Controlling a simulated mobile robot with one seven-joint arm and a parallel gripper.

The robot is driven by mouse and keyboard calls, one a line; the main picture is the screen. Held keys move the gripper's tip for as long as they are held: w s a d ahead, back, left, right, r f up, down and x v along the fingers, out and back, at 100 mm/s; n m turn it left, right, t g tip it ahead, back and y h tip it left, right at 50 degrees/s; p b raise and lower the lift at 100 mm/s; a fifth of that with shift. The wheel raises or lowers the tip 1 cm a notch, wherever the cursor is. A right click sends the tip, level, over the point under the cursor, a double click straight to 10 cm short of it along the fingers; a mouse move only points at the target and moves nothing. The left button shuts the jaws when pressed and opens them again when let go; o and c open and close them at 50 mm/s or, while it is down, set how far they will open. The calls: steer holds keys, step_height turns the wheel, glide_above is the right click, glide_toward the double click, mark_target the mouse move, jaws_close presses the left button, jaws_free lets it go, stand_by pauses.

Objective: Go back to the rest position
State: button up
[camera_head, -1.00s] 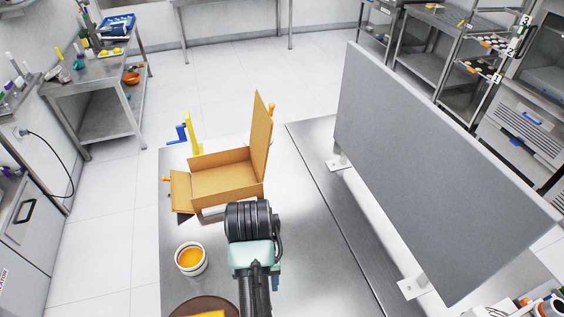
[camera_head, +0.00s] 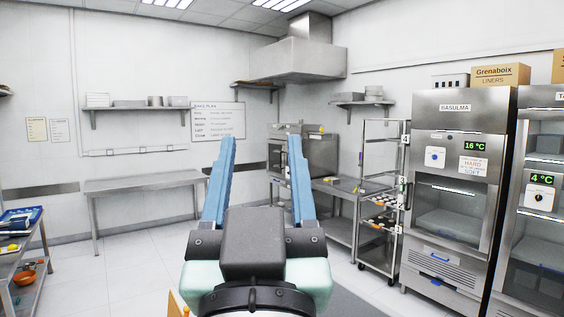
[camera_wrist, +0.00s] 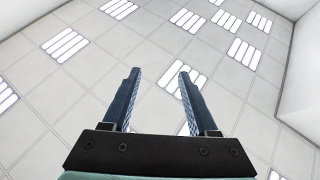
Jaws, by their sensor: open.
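My gripper (camera_head: 258,180) is raised in the middle of the head view. Its two blue fingers point up and stand wide apart, with nothing between them. In the wrist view my gripper (camera_wrist: 156,85) is also open and empty, facing the tiled ceiling and its light panels.
A bare steel table (camera_head: 145,182) stands at the back wall. A wheeled rack (camera_head: 382,205) and a steel cabinet reading 16 °C (camera_head: 455,190) stand at the right. A shelf unit with a blue tray (camera_head: 20,218) is at the left. The air around the gripper is clear.

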steer(key=s+d+r+t+h, duration=0.1)
steer(key=s+r+t, duration=0.1)
steer(key=s+r, duration=0.3)
steer(key=shift+s+d+m+t, duration=0.4)
step_height(320, 180, down, 10)
steer(key=b, duration=0.9)
steer(key=shift+a+r, duration=0.15)
steer(key=shift+r, duration=0.1)
